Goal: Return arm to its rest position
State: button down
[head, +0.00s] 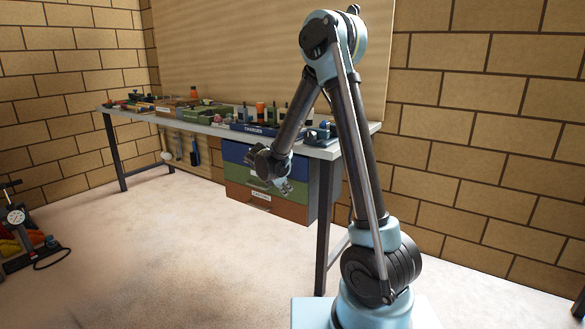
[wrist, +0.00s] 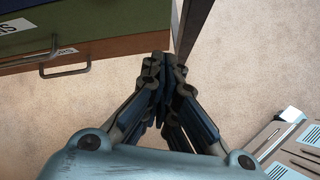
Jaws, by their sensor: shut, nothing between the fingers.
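My arm stands folded in the middle right of the head view, its upper link raised and its forearm sloping down to the left. My gripper (head: 284,187) hangs at the forearm's end, in front of the drawer unit (head: 298,213) under the workbench. In the wrist view my gripper (wrist: 165,65) is shut, with its fingertips together and nothing between them. Pale floor shows beyond the fingertips there.
The workbench (head: 330,151) runs along the wall, crowded with tools and boxes. Its dark front leg (head: 322,235) stands close to my arm. Drawers with a handle (wrist: 65,68) fill the upper left of the wrist view. A gauge pump (head: 15,217) stands far left. The floor (head: 190,255) between is open.

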jog(key=s+d+r+m+g+y, duration=0.1)
jog(key=s+d+r+m, duration=0.45)
jog(key=s+d, duration=0.3)
jog(key=s+d+r+m+g+y, duration=0.1)
jog(key=s+d+r+m+g, duration=0.1)
jog(key=s+d+r+m, duration=0.4)
jog(key=s+d+f+m+y, duration=0.1)
jog(key=s+d+f+m, duration=0.2)
jog(key=s, duration=0.9)
jog(key=s+d+f+m+g+y, duration=0.1)
jog(key=s+d+f+m, duration=0.3)
jog(key=s+m, duration=0.6)
jog(key=shift+s+d+f+y, duration=0.25)
jog(key=shift+s+d, duration=0.3)
jog(key=shift+s, duration=0.6)
jog(key=shift+m, duration=0.25)
jog(key=shift+w+f, duration=0.15)
jog(key=shift+w, duration=0.3)
